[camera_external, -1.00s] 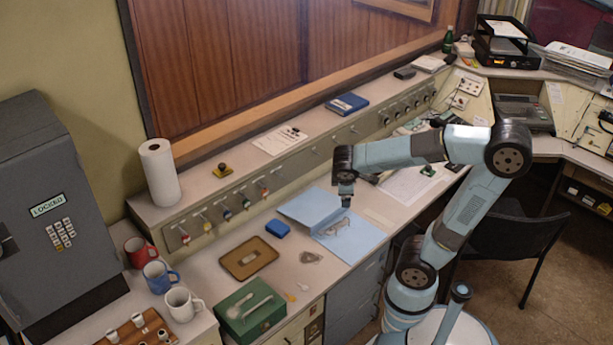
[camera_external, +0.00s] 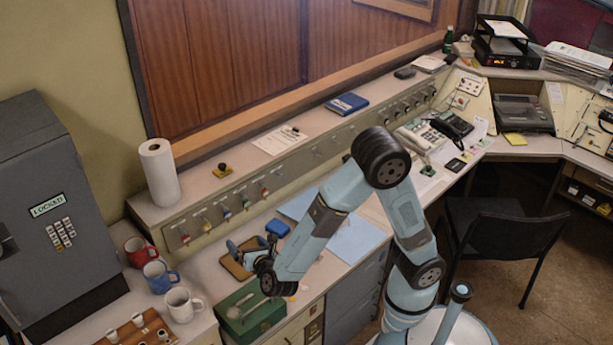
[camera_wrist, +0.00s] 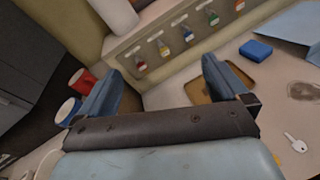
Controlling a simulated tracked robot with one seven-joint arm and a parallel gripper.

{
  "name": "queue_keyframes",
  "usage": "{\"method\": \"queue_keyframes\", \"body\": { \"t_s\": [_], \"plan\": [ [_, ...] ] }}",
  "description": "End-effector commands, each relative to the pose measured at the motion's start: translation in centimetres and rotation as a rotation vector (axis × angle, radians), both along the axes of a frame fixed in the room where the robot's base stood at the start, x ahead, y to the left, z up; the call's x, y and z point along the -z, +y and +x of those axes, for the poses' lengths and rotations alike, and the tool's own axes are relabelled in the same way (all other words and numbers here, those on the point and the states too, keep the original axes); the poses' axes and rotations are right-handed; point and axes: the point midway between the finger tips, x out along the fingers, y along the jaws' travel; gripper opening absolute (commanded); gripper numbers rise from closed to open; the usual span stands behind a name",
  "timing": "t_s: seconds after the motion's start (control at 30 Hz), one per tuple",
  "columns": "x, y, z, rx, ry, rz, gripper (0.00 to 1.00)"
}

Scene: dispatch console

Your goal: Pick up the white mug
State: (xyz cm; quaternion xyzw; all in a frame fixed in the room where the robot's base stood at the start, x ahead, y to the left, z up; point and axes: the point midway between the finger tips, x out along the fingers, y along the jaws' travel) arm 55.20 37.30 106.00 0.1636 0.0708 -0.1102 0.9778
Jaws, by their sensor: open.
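The white mug (camera_external: 181,304) stands upright on the left counter in the external view, nearest the front of three mugs, its handle toward the right. In the wrist view a pale edge at the lower left (camera_wrist: 8,160) may be part of it; I cannot tell for sure. My gripper (camera_external: 240,250) is open and empty, above the desk to the right of and beyond the white mug, near the brown tray. Its two blue fingers (camera_wrist: 163,85) stand wide apart in the wrist view with nothing between them.
A blue mug (camera_external: 160,277) and a red mug (camera_external: 139,252) stand in a row behind the white mug. A wooden tray with small cups (camera_external: 128,335) lies in front. A green box (camera_external: 250,318) is to its right. A grey locked cabinet (camera_external: 52,215) stands left; a paper roll (camera_external: 160,174) stands behind.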

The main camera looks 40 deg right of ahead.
Motion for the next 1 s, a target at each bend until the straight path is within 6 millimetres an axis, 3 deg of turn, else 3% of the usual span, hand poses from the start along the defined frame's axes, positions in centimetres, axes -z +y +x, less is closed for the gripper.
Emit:
{"method": "queue_keyframes", "body": {
  "t_s": [0.03,0.2,0.33,0.5,0.67,1.0],
  "plan": [
    [1.1,2.9,-1.3,-0.086,-0.021,-0.053,1.0],
    [4.2,11.3,-6.0,-0.354,-0.109,-0.195,1.0],
    [6.4,15.9,-9.8,-0.515,-0.165,-0.268,1.0],
    [7.9,18.8,-12.7,-0.628,-0.207,-0.314,1.0],
    [8.2,19.7,-12.3,-0.646,-0.216,-0.321,1.0],
    [8.2,21.9,-7.1,-0.642,-0.216,-0.32,1.0]
  ]
}}
